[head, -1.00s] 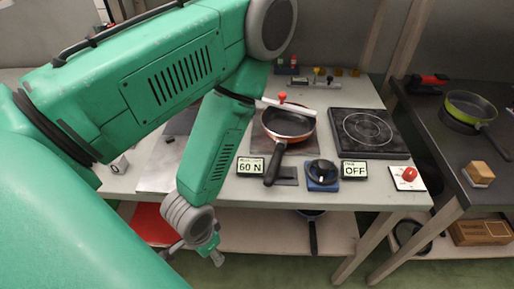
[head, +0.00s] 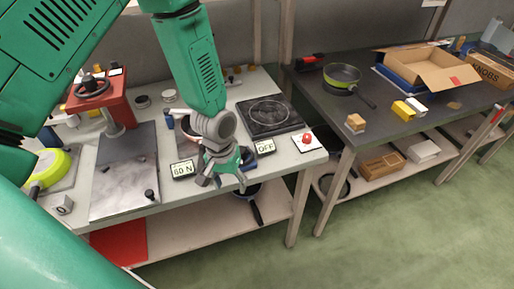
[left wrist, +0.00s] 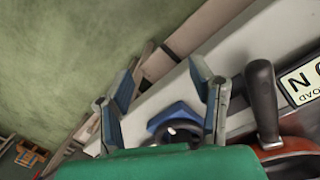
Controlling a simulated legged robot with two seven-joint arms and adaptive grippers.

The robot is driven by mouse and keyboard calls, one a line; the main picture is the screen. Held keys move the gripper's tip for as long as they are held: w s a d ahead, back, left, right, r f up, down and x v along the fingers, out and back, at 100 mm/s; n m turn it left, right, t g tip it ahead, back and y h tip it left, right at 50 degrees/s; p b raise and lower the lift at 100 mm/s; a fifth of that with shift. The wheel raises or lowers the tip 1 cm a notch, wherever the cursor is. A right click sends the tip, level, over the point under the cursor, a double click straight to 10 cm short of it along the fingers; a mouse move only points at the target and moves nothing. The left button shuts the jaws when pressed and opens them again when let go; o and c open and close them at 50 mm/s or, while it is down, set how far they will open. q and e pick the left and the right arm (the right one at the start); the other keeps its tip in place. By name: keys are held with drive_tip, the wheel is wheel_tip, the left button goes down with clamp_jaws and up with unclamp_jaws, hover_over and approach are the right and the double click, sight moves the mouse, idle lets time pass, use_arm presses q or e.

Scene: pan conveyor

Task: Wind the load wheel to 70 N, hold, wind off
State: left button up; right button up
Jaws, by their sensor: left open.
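A black wheel on a blue base (left wrist: 178,122) shows between my left fingers in the left wrist view; in the head view my gripper mostly covers it. My open left gripper (head: 222,182) hangs over the table's front edge there, with nothing between its fingers. I cannot tell whether a finger touches the wheel. The load display (head: 184,169) beside it seems to read 60 N and also shows in the left wrist view (left wrist: 303,80). A second display (head: 265,147) reads OFF. A red press (head: 105,100) with a black handwheel (head: 92,88) stands at the left. My right gripper is out of view.
A pan's black handle (left wrist: 262,100) lies close beside my left gripper in the left wrist view. A black hotplate (head: 268,115) and a red button (head: 307,139) are to the right. A dark table (head: 395,120) holds a green pan (head: 341,75) and an open carton (head: 425,65).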

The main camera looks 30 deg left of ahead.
use_arm(q)
drive_tip(key=n, duration=0.1)
approach(243, 149)
drive_tip(key=s+f, duration=0.1)
drive_tip(key=s+d+f, duration=0.1)
drive_tip(key=s, duration=0.1)
drive_tip(key=s+f, duration=0.1)
drive_tip(key=f, duration=0.1)
drive_tip(key=shift+s+d, duration=0.25)
drive_tip(key=shift+d, duration=0.05)
drive_tip(key=w+a+r+y, duration=0.1)
drive_tip(key=w+r, duration=0.3)
drive_tip(key=r, duration=0.3)
drive_tip(key=shift+n, duration=0.5)
drive_tip(key=f, duration=0.8)
drive_tip(key=f+p, duration=0.1)
drive_tip(key=f, duration=0.3)
drive_tip(key=shift+w+a+f, duration=0.1)
drive_tip(key=shift+a+f, duration=0.1)
drive_tip(key=shift+a, duration=0.1)
drive_tip(key=shift+d+f, duration=0.3)
drive_tip(key=shift+d, duration=0.15)
drive_tip(key=shift+a, duration=0.35)
clamp_jaws()
drive_tip(key=shift+a+f, duration=0.1)
